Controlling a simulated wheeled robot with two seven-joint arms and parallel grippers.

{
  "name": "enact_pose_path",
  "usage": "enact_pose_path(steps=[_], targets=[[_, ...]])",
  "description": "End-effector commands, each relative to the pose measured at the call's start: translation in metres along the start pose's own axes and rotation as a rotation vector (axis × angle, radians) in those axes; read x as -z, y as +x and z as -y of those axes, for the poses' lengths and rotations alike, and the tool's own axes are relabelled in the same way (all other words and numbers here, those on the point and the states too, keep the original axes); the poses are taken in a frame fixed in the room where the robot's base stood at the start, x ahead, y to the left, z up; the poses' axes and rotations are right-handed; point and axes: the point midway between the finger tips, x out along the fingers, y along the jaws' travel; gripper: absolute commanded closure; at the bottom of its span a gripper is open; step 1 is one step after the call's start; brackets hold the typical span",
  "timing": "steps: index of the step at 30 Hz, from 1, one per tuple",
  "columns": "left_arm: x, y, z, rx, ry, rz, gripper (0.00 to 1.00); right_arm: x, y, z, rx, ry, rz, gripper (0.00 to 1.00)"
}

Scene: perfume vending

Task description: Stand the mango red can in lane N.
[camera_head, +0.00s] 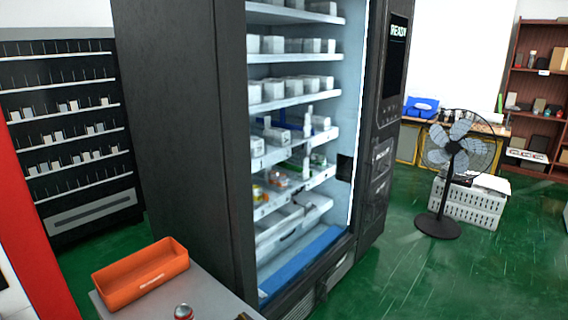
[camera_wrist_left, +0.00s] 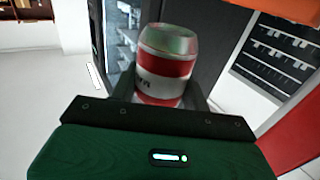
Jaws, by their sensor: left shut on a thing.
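In the left wrist view, my left gripper (camera_wrist_left: 160,98) is shut on a red can (camera_wrist_left: 165,68) with a white band and a silvery end. The can sits between the two fingers. In the head view, the top of a red-and-silver can (camera_head: 183,311) shows at the bottom edge; most of it is cut off, and I cannot tell for sure that it is the held one. The open vending machine (camera_head: 180,130) stands in the middle, with several shelves. Its lower product shelf (camera_head: 300,190) holds a few coloured items at the front. Lane letters are too small to read. My right gripper is not in view.
An orange bin (camera_head: 140,278) stands on a grey table (camera_head: 205,290) left of the machine's opening. A black fan (camera_head: 438,226) and white crates (camera_head: 470,203) stand on the green floor at right. A dark rack (camera_head: 70,130) is at far left.

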Motion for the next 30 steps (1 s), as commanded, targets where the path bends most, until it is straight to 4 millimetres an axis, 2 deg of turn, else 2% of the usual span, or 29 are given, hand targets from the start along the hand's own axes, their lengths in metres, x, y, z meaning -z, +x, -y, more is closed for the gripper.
enact_pose_path(steps=[3, 9, 15, 23, 26, 30], targets=[[-0.006, -0.017, -0.021, 0.039, -0.008, 0.001, 0.8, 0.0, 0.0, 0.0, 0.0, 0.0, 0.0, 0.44], [-0.009, -0.037, -0.041, 0.097, 0.002, 0.005, 0.8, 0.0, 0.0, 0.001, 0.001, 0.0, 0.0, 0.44], [-0.009, -0.047, -0.049, 0.128, 0.012, 0.01, 0.8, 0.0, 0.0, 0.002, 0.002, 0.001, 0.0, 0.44], [-0.008, -0.048, -0.05, 0.132, 0.014, 0.01, 0.8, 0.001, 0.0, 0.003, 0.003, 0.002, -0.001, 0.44], [-0.008, -0.048, -0.05, 0.131, 0.014, 0.01, 0.8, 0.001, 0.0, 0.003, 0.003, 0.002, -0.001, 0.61], [-0.008, -0.048, -0.05, 0.131, 0.014, 0.01, 0.8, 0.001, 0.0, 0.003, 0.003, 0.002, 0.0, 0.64]])
